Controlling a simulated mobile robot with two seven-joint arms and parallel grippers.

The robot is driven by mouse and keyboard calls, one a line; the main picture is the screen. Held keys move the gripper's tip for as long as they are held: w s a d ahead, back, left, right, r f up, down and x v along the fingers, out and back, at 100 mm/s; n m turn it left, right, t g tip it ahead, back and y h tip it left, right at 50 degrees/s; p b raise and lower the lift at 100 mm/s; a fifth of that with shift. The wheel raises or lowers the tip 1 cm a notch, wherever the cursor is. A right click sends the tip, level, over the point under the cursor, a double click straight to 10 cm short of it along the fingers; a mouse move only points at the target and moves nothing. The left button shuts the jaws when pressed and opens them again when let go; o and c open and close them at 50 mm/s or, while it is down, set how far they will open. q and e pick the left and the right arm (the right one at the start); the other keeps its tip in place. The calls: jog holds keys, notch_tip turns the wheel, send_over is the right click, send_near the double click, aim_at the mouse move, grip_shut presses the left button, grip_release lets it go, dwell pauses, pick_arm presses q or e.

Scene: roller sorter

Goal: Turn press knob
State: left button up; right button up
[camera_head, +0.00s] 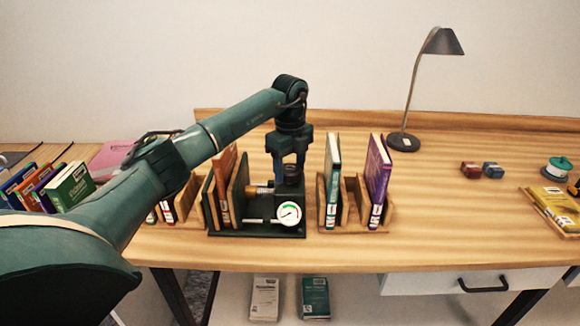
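The press (258,233) is a dark green device on the wooden desk, with a round white gauge (290,214) on its front. A dark cylindrical knob (291,175) tops its right side, above the gauge. My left gripper (290,176) points straight down at the knob, its two fingers spread apart. The fingertips are level with the knob's top; I cannot tell whether they touch it. Books with brown and dark covers (225,184) stand upright in the press's left part. My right gripper is not in view.
Wooden holders with upright books stand right (361,218) and left of the press. A grey lamp (404,141) stands behind, to the right. Small red and blue blocks (471,170) and a green-white spool (557,168) lie far right. The desk between is clear.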

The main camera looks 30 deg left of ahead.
pick_arm(q)
jog(key=c, duration=0.5)
jog(key=shift+m, duration=0.4)
